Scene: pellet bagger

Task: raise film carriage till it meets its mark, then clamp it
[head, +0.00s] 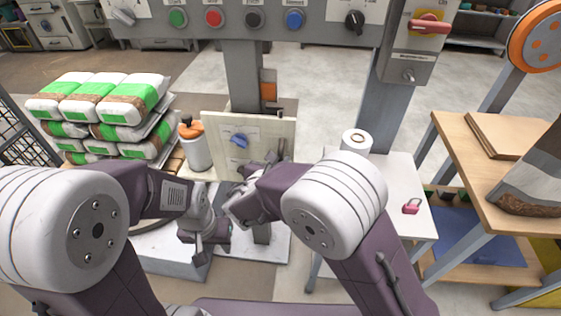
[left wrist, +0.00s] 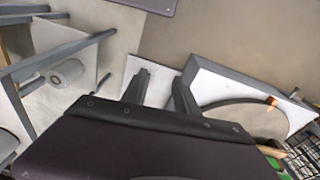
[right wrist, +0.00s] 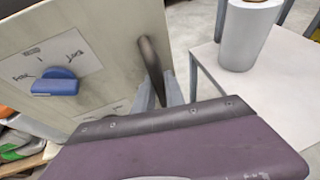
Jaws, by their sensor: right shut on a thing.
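The film carriage is a cream panel (head: 213,130) on the grey upright, with a blue knob (head: 239,140) on its face. The right wrist view shows the knob (right wrist: 56,82) close up beside small labels. A dark handle (right wrist: 151,62) stands out from the panel's right side. My right gripper (right wrist: 162,92) is shut on this handle; in the head view, my wrist partly covers it. An orange marker (head: 268,91) sits on the upright above the panel, apart from its top edge. My left gripper (left wrist: 160,88) is open and empty, low in front of the panel.
A bottle with an orange cap (head: 194,146) stands left of the panel. Right of it, a white table (head: 400,184) holds a white roll (head: 356,142) and a pink padlock (head: 411,206). Stacked bags (head: 110,100) stand at left. A control box (head: 245,22) spans above.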

